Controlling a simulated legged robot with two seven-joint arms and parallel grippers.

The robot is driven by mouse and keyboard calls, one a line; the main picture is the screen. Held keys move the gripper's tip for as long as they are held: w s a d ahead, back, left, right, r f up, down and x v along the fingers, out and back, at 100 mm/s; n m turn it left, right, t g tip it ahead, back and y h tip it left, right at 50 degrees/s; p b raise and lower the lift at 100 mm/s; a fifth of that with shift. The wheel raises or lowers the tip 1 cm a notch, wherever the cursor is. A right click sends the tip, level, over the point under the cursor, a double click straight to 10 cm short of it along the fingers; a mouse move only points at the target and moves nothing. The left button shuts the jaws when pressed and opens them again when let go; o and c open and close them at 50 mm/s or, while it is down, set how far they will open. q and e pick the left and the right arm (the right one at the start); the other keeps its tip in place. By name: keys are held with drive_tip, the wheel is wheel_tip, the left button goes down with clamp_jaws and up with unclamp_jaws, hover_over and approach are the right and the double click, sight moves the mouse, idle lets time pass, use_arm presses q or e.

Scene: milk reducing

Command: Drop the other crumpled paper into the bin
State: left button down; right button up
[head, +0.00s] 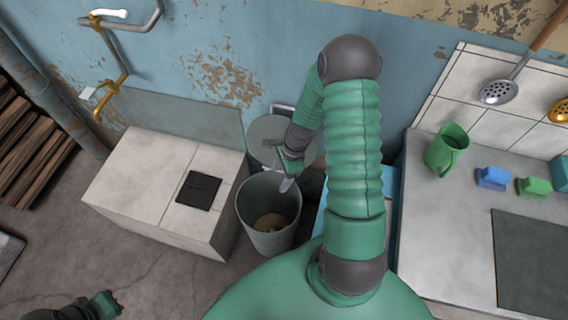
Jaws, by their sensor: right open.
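The grey bin (268,240) stands on the floor in the middle of the head view, with a brownish crumpled paper (270,222) at its bottom. My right gripper (288,184) is over the bin's far rim, pointing down, with its fingers apart. No paper shows between its fingers. My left gripper (112,305) is low at the bottom left edge, only partly in view, and its fingers are too small to read. No second paper shows outside the bin.
A white tiled block (140,180) with a black plate (198,190) stands left of the bin. The counter (450,225) on the right holds a green mug (446,148) and sponges.

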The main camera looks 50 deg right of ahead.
drive_tip(key=v, duration=0.5)
drive_tip(key=shift+d+r+p, duration=0.1)
drive_tip(key=shift+r+p, duration=0.3)
